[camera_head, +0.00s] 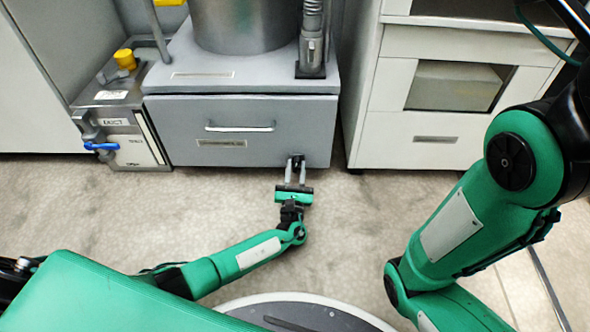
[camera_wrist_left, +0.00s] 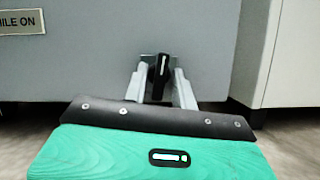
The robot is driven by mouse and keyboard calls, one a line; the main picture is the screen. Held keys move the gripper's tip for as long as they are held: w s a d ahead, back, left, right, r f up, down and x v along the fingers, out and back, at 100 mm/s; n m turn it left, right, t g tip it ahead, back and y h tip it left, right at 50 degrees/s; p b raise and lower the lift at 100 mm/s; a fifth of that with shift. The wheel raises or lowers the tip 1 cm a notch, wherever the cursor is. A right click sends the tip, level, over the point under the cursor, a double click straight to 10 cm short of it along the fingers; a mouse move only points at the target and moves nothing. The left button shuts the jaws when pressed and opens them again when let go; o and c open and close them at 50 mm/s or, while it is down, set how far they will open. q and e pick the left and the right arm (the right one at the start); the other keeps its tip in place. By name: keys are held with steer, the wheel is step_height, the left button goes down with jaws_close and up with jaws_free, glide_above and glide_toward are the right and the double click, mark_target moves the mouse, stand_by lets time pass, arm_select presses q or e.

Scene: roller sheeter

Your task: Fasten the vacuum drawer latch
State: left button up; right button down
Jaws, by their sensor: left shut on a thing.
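The vacuum drawer (camera_head: 242,130) is a grey front with a bar handle (camera_head: 240,127), and it looks shut under the grey machine. The latch (camera_head: 297,161) is a small dark lever low on the drawer's right side. In the left wrist view the black latch lever (camera_wrist_left: 161,72) stands roughly upright on a small metal plate. My left gripper (camera_head: 296,170) reaches the latch from the front. Its two grey fingers (camera_wrist_left: 159,85) lie on either side of the lever and are shut on it. My right gripper is out of view; only my right arm shows.
A box with a blue-handled valve (camera_head: 102,146) and a yellow cap (camera_head: 125,58) stands left of the drawer. A white cabinet (camera_head: 400,140) stands close on the right. A hose fitting (camera_head: 312,50) rises above the drawer. The floor (camera_head: 130,210) in front is clear.

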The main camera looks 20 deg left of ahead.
arm_select(q)
steer(key=shift+n+y, duration=0.4)
steer(key=shift+n, duration=1)
steer(key=o, duration=0.7)
steer(key=shift+c, duration=0.2)
steer(key=shift+f, duration=0.1)
